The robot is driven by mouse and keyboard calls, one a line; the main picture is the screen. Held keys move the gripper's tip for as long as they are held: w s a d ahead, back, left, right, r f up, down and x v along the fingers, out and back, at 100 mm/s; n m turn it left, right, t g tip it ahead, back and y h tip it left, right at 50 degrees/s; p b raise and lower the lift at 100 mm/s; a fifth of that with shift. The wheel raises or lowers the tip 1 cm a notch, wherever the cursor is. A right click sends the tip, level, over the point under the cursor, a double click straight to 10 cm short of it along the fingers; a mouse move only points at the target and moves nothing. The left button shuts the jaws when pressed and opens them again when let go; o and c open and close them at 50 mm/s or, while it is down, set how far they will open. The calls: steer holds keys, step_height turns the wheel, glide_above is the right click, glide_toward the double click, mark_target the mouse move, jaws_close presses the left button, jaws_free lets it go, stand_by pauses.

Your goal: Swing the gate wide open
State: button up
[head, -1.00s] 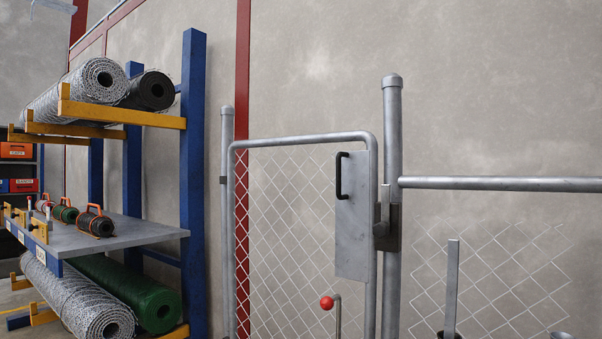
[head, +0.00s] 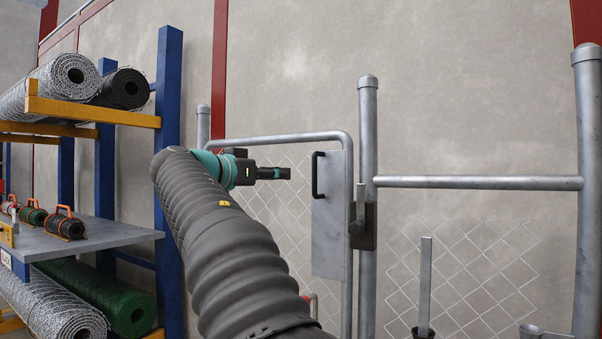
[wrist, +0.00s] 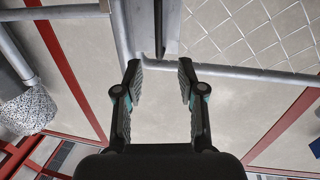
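The gate (head: 290,138) is a grey tube frame with chain-link mesh, and it stands in line with the latch post (head: 368,130). A flat metal plate (head: 332,225) on its right side carries a black D-shaped handle (head: 315,175). In the wrist view my gripper (wrist: 159,68) is open and empty. The handle (wrist: 159,35) shows there just beyond the gap between the fingertips, apart from them. My arm hides part of the mesh.
A blue rack post (head: 168,190) with wire rolls (head: 75,75) and a shelf (head: 110,235) stands left of my arm. A fence rail (head: 470,182) runs right from the latch post to another post (head: 588,150). An upright metal bar (head: 425,280) stands in front of the fence.

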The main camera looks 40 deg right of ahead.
mark_target(313, 171)
steer(key=shift+m, duration=0.3)
steer(key=p+x, duration=0.1)
steer(key=x, duration=0.3)
steer(key=p+x, duration=0.1)
steer(key=x, duration=0.4)
steer(key=r+p+x, duration=0.1)
steer(key=x, duration=0.4)
steer(key=shift+s, duration=0.1)
